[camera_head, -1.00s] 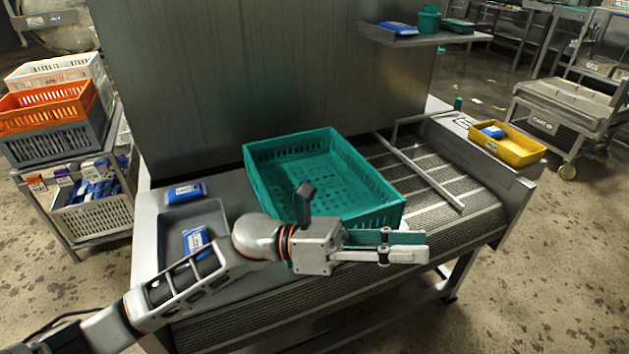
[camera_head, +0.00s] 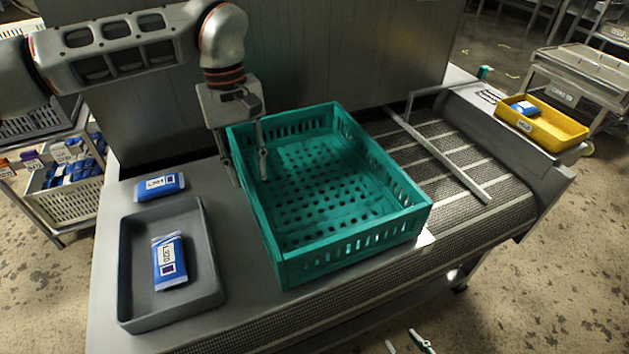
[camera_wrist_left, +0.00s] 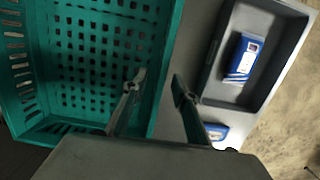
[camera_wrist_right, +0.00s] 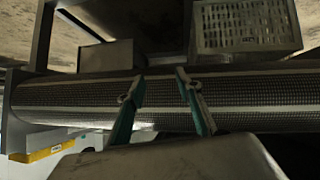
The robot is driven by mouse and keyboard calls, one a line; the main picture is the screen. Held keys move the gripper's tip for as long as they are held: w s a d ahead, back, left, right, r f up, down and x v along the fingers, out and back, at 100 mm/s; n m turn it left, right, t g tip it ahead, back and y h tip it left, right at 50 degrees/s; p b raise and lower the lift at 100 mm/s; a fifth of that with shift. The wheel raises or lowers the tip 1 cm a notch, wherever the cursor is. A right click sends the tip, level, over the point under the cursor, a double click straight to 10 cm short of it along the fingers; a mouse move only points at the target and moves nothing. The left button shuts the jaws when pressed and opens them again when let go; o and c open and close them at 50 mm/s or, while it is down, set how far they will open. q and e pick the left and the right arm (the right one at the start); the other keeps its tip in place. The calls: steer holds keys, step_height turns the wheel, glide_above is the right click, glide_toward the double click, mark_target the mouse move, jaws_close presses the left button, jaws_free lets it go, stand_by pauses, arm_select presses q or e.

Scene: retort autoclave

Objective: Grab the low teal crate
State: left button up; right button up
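The low teal crate (camera_head: 345,247) sits empty on the metal counter and the mesh conveyor; it also shows in the left wrist view (camera_wrist_left: 160,75). My left gripper (camera_head: 248,172) is open at the crate's left wall, one finger on the inner side and one on the outer side. The left wrist view shows the same gripper (camera_wrist_left: 155,85) with the wall's rim between its fingers; whether they touch it I cannot tell. My right gripper (camera_head: 408,344) shows only its fingertips at the bottom edge, below the conveyor's front; it is open and empty in the right wrist view (camera_wrist_right: 155,88).
A grey tray (camera_head: 127,265) with a blue packet (camera_head: 170,262) lies left of the crate. Another blue packet (camera_head: 160,186) lies behind the tray. A metal bar (camera_head: 437,153) crosses the conveyor. A yellow tray (camera_head: 560,128) stands at the right end. A steel panel (camera_head: 345,55) rises behind.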

arm_select(q)
steer(key=shift+w+a+f, duration=0.1)
steer(key=shift+a, duration=0.15)
steer(key=shift+f, duration=0.2)
steer(key=f, duration=0.4)
steer(key=f+b, duration=0.1)
steer(key=f, duration=0.2)
steer(key=shift+s+d, duration=0.2)
steer(key=shift+s, duration=0.2)
steer(key=shift+r, duration=0.1)
jaws_close()
